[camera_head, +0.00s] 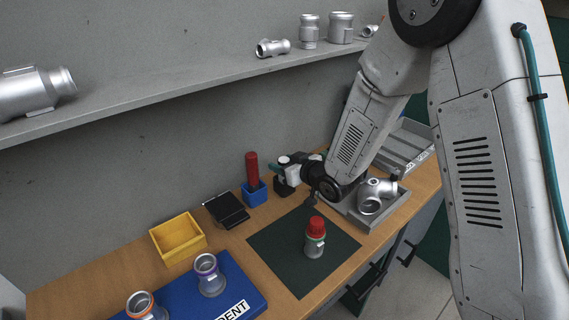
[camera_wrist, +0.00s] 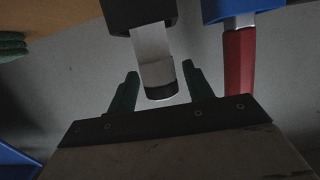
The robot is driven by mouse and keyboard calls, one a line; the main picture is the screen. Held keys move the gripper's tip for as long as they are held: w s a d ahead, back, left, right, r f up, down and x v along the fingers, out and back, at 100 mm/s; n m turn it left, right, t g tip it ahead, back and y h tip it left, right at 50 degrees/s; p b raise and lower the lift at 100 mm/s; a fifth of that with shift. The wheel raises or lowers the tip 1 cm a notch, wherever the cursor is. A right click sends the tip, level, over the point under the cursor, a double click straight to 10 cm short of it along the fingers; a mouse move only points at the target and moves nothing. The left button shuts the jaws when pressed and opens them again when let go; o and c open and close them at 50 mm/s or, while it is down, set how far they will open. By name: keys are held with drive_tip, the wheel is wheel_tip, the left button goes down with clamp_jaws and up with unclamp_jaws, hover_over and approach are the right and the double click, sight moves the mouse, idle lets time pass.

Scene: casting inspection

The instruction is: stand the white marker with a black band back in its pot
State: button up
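The white marker (camera_wrist: 153,50) stands in a black pot (camera_wrist: 138,14) in the wrist view, with its black band (camera_wrist: 161,92) at the free end. It leans slightly. The black pot also shows in the head view (camera_head: 283,187), against the wall. My gripper (camera_wrist: 160,88) is open, its two green fingers on either side of the banded end. A gap shows between the marker and each finger. In the head view my gripper (camera_head: 303,163) is above the black pot, and the wrist partly hides the fingers and the marker.
A blue pot (camera_head: 255,193) with a red-handled tool (camera_head: 252,168) stands close beside the black pot. A black device (camera_head: 226,210) and yellow bin (camera_head: 178,238) are further left. A red-capped bottle (camera_head: 315,238) stands on the dark mat (camera_head: 277,250). A grey tray (camera_head: 385,215) holds a casting (camera_head: 371,200).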

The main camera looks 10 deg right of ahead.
drive_tip(key=v, duration=0.8)
drive_tip(key=shift+w+d, duration=0.2)
drive_tip(key=s+d+r+m+g+h, duration=0.35)
drive_tip(key=s+d+r+h, duration=0.55)
drive_tip(key=d, duration=0.4)
drive_tip(key=s+d+r+m+g, duration=0.1)
drive_tip(key=s+r+g, duration=0.2)
drive_tip(key=s, duration=1)
drive_tip(key=s+r+m+g, duration=0.2)
drive_tip(key=s+r+g, duration=0.2)
drive_tip(key=s, duration=0.8)
drive_tip(key=shift+s+d+r+y, duration=0.3)
drive_tip(key=shift+s+d+y, duration=0.05)
drive_tip(key=shift+d+y, duration=0.05)
